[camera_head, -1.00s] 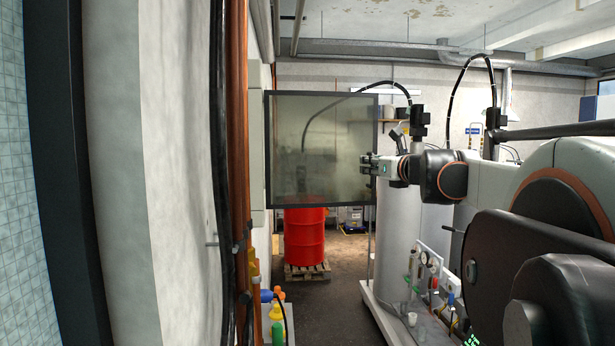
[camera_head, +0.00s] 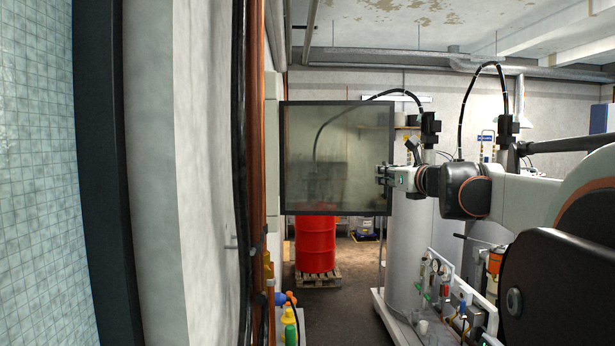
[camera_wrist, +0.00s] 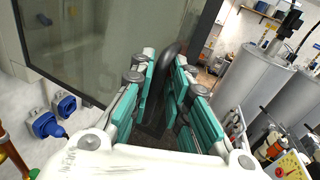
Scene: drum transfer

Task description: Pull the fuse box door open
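The fuse box door (camera_head: 335,160) is a dark-framed, see-through panel. It stands swung out from the pale fuse box (camera_head: 272,170) on the left wall and faces me almost flat. My gripper (camera_head: 384,175) is at the door's right edge. In the wrist view, the teal-padded fingers of my gripper (camera_wrist: 165,85) close around a dark curved handle (camera_wrist: 167,62) by the frame of the door (camera_wrist: 100,45). The lower part of the handle is partly hidden between the fingers.
A red drum (camera_head: 315,240) on a wooden pallet (camera_head: 318,280) shows behind and below the door. A grey cylinder (camera_head: 407,240) on a pale base stands to the right, near my arm. Blue sockets (camera_wrist: 48,122) are on the wall below the box.

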